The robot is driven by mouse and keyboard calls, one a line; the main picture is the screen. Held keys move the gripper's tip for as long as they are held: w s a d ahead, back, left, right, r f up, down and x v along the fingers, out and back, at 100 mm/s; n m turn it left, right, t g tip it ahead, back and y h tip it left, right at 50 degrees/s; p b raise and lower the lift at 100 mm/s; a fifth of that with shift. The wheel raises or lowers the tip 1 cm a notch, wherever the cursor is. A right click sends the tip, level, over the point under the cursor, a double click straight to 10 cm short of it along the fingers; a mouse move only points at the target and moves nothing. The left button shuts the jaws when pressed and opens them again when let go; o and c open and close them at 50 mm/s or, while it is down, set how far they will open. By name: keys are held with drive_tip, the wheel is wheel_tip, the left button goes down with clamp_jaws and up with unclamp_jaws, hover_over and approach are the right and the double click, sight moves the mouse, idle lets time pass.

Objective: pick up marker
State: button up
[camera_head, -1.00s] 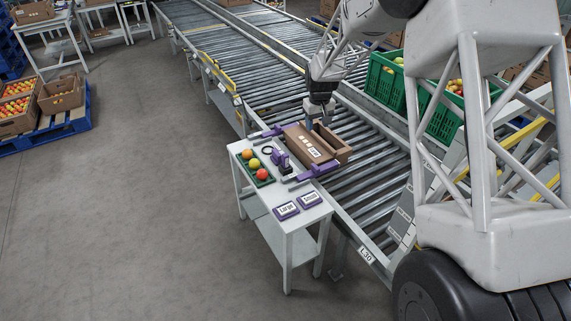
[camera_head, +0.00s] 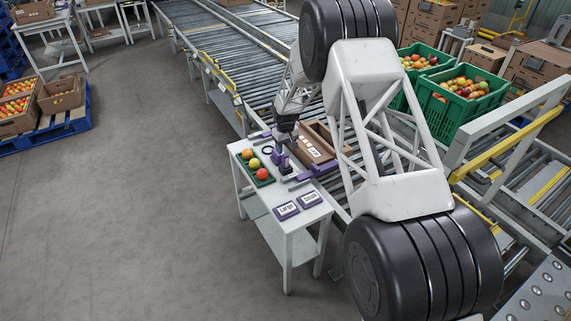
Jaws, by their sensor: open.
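My gripper (camera_head: 282,147) is open, pointing down over the small white side table (camera_head: 274,219). It is right above or around a small purple upright holder (camera_head: 283,162) on the table's conveyor side. I cannot tell whether it touches the holder. The marker cannot be made out clearly; it may be at this holder, partly hidden by the gripper.
Purple-edged "Large" (camera_head: 287,210) and "Small" (camera_head: 310,199) cards lie in front. A black ring (camera_head: 267,150) lies behind. An open cardboard box (camera_head: 314,151) stands beside the table on the roller conveyor (camera_head: 216,47).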

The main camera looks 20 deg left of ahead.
sight(285, 155)
drive_tip(key=shift+f, duration=0.1)
drive_tip(key=shift+f, duration=1.2)
drive_tip(key=shift+f, duration=0.1)
drive_tip(key=shift+w+f, duration=0.15)
drive_tip(key=shift+f, duration=2.35)
drive_tip(key=shift+c, duration=0.4)
drive_tip(key=c, duration=0.9)
drive_tip(key=shift+r, duration=0.1)
